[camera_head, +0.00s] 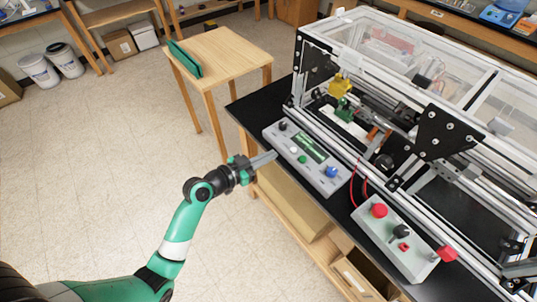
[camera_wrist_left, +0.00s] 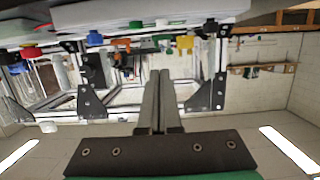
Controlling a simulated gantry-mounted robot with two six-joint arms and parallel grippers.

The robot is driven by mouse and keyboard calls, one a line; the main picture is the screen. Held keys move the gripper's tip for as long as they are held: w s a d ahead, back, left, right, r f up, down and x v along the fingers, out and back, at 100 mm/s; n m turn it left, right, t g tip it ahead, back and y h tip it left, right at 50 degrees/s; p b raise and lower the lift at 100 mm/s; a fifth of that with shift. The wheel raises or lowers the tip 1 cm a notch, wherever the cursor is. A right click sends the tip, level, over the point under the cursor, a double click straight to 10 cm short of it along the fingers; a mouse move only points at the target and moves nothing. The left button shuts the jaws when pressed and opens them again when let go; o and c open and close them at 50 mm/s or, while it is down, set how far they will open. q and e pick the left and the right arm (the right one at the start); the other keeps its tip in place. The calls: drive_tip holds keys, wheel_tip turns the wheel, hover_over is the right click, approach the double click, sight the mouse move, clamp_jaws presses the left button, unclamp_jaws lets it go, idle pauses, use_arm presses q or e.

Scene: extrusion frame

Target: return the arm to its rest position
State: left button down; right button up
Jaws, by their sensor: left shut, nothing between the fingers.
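My left arm comes in from the lower left in the head view. My left gripper (camera_head: 267,159) is at the front edge of the black bench, by the near-left side of the grey control panel (camera_head: 307,161). In the left wrist view its two fingers (camera_wrist_left: 160,75) lie side by side, shut, with nothing between them. I cannot tell from the head view whether the fingertips touch the panel. My right gripper is not in view.
The extrusion frame machine (camera_head: 436,140) stands on the black bench (camera_head: 250,108). A second panel with red knobs (camera_head: 402,240) sits at the lower right. A wooden stool (camera_head: 225,50) holds a green object (camera_head: 184,59). The floor (camera_head: 90,150) at left is clear.

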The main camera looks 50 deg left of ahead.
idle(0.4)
use_arm(q)
drive_tip(key=w+d+r+m+t+h, duration=0.2)
drive_tip(key=d+r, duration=0.3)
drive_tip(key=r, duration=0.5)
drive_tip(key=w+d+r+m+t+h, duration=0.1)
drive_tip(key=w+d+r+m+h, duration=0.3)
drive_tip(key=r, duration=0.6)
drive_tip(key=d+r+m+t, duration=0.1)
drive_tip(key=d+r+t, duration=0.1)
drive_tip(key=d+r, duration=0.6)
drive_tip(key=s+r+n+t, duration=0.15)
drive_tip(key=s+r, duration=0.25)
drive_tip(key=r, duration=0.4)
drive_tip(key=s+r+t+y, duration=0.1)
drive_tip(key=s+r+t, duration=0.25)
drive_tip(key=r, duration=0.45)
drive_tip(key=s+r+n+t, duration=0.1)
drive_tip(key=s+r+t, duration=0.1)
drive_tip(key=s+r, duration=0.45)
wheel_tip(320, 180, up, 30)
drive_tip(key=w+n+y+p, duration=0.1)
drive_tip(key=n+y+p, duration=0.1)
drive_tip(key=p, duration=2.6)
drive_tip(key=shift+w+a+f+n+y, duration=0.2)
drive_tip(key=shift+a+n+y, duration=0.25)
drive_tip(key=shift+n, duration=0.3)
